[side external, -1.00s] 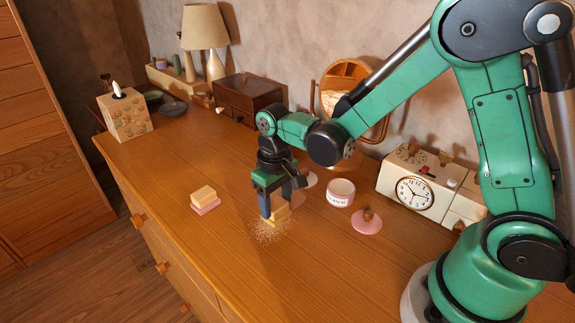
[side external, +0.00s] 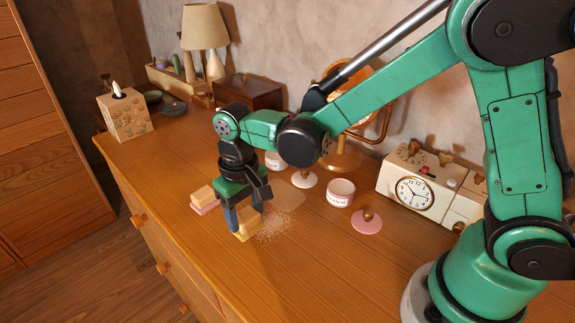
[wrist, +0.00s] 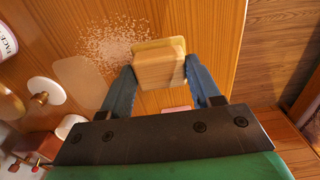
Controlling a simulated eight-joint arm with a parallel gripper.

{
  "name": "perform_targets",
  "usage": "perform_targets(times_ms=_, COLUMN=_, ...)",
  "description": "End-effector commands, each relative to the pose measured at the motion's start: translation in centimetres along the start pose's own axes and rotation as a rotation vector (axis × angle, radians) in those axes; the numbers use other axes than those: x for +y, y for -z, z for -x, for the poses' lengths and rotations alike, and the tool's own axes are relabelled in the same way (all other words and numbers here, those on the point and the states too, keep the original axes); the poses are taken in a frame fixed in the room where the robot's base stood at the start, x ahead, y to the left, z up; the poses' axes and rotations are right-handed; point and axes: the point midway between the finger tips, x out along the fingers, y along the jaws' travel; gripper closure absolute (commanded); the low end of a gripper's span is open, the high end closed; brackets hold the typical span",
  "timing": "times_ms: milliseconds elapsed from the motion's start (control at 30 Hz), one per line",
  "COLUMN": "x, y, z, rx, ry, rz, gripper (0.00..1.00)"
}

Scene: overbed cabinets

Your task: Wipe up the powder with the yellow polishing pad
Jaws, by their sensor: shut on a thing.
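My gripper (side external: 246,221) is shut on the wooden block of the yellow polishing pad (side external: 246,236), near the front edge of the cabinet top. In the wrist view the pad's yellow rim (wrist: 158,45) shows beyond its wooden block (wrist: 160,70), between the two blue fingers. The pad is at or very near the surface; exact contact cannot be told. The white powder (side external: 275,226) lies scattered just right of the pad. In the wrist view the powder (wrist: 112,42) is left of the pad.
A pink pad with a wooden block (side external: 203,200) lies close left of my gripper. A flat pale patch (side external: 287,195) lies behind the powder. A cream jar (side external: 340,194), a pink lid (side external: 367,221) and a clock (side external: 413,192) stand right. The front right top is clear.

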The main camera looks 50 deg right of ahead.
Motion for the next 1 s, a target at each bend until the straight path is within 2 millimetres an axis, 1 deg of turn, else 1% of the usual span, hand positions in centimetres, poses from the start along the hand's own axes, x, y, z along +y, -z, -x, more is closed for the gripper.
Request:
perform_targets(times_ms=400, x=0.0, y=0.0, z=3.8, rx=0.0, ry=0.0, rz=0.0, gripper=0.93)
perform_targets(times_ms=600, x=0.0, y=0.0, z=5.2, rx=0.0, ry=0.0, rz=0.0, gripper=0.93)
perform_targets(times_ms=1000, x=0.1, y=0.0, z=5.4, rx=0.0, ry=0.0, rz=0.0, gripper=0.93)
